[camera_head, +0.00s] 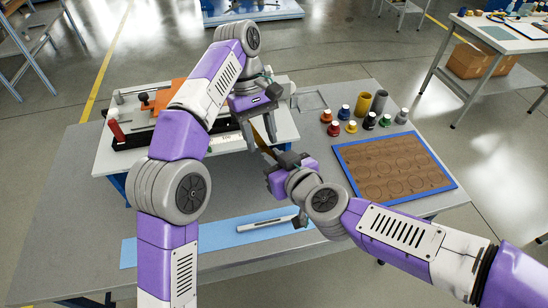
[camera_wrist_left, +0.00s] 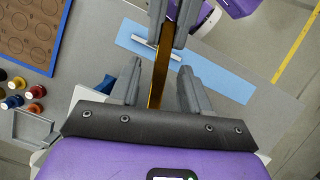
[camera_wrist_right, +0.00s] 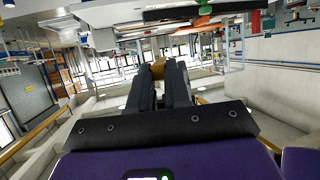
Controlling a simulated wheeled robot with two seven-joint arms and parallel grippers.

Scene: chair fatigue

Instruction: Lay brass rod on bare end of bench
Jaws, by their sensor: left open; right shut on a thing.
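The brass rod (camera_head: 262,143) is in the air over the bench (camera_head: 75,215), in front of the raised pale platform. It also shows as a long golden bar in the left wrist view (camera_wrist_left: 160,70). My right gripper (camera_head: 279,163) is shut on one end of it; a bit of the rod shows between its fingertips in the right wrist view (camera_wrist_right: 158,69). My left gripper (camera_head: 258,131) is open, pointing down, with the rod between its spread fingers (camera_wrist_left: 159,75). Whether either finger touches the rod I cannot tell. The left part of the bench top is bare.
A light-blue mat (camera_head: 215,235) with a pale metal bar (camera_head: 262,224) lies along the front. The raised platform (camera_head: 110,160) carries a red bottle (camera_head: 115,130) and an orange item. Several small bottles (camera_head: 351,127) and a blue-edged brown board (camera_head: 395,165) occupy the right.

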